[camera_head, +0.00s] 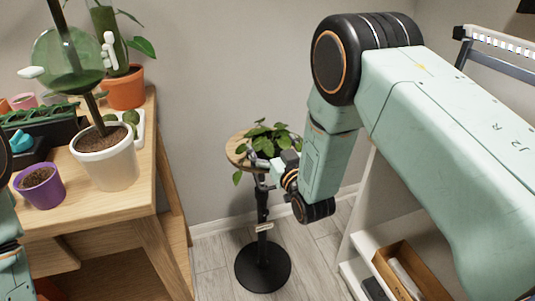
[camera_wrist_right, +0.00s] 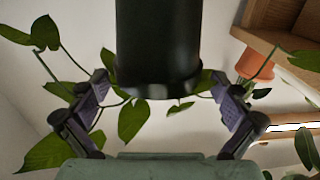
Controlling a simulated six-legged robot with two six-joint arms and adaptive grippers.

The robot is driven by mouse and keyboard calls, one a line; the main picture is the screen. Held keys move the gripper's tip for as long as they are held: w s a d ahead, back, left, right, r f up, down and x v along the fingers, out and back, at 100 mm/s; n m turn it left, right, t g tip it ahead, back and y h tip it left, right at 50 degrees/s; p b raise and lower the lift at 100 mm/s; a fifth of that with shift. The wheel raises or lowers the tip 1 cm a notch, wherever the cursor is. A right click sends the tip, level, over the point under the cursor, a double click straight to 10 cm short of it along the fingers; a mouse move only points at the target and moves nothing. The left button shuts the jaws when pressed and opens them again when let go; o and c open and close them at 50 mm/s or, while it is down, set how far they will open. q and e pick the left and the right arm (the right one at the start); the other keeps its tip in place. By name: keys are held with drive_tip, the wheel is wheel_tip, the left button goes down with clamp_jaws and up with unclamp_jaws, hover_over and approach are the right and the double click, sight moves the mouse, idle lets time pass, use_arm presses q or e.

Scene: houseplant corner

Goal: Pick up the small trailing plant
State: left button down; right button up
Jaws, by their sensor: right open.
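The small trailing plant (camera_head: 262,134) has broad green leaves and stands on the round wooden top (camera_head: 237,152) of a thin black stand. A leaf hangs below the top's left edge. In the right wrist view its dark pot (camera_wrist_right: 158,45) is upright in the picture between the fingers, with leaves around it. My right gripper (camera_wrist_right: 160,88) is open, one finger on each side of the pot. Gaps show between the fingers and the pot. In the head view the right gripper (camera_head: 268,163) is at the front of the plant, which hides its pot. My left gripper is out of view.
A wooden table (camera_head: 125,212) at left holds a white pot (camera_head: 105,160), a purple pot (camera_head: 40,187) and an orange pot (camera_head: 124,89). A white shelf (camera_head: 365,245) with a wooden box (camera_head: 415,268) stands at right. Bare floor surrounds the stand's black base (camera_head: 263,268).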

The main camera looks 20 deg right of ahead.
drive_tip(key=shift+w+d+f, duration=0.15)
drive_tip(key=shift+w+d, duration=0.05)
drive_tip(key=shift+w, duration=0.9)
drive_tip(key=shift+a, duration=0.35)
drive_tip(key=shift+c, duration=0.4)
drive_tip(key=shift+d, duration=0.2)
drive_tip(key=c, duration=1.1)
